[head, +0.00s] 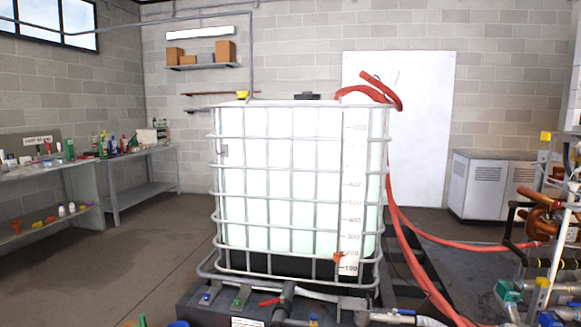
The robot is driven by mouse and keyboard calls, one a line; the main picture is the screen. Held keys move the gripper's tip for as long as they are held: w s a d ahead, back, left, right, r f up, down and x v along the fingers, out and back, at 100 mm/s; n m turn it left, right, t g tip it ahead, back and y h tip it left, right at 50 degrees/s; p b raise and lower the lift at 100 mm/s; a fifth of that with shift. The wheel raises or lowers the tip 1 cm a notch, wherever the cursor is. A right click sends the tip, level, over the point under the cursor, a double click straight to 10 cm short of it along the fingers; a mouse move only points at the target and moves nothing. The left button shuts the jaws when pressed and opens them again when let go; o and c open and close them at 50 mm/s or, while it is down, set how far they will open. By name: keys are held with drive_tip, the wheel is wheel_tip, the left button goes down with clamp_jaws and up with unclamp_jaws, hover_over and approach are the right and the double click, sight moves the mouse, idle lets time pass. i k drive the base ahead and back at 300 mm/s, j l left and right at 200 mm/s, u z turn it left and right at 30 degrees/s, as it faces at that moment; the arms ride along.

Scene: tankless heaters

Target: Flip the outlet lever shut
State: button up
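A large white liquid tank (285,185) in a metal cage stands upright in the middle of the head view. At its foot is low pipework with several small coloured handles. A red lever (270,302) sits by a dark valve body (286,297) at the bottom front. A blue handle (205,297) and a green handle (238,301) are to its left. Another blue handle (404,312) is on the pipe to the right. I cannot tell for certain which is the outlet lever, nor its exact set position. My gripper is not in view.
A red hose (395,215) runs from the tank's top down its right side to the floor. Dense pipework (550,225) stands at the right edge. A cluttered workbench (140,155) is at the left. The floor (140,250) between bench and tank is clear.

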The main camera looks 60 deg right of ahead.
sight(281, 299)
drive_tip(key=z, duration=2.1)
drive_tip(key=i+l+u, duration=0.1)
drive_tip(key=l, duration=0.9)
drive_tip(key=i+u, duration=0.05)
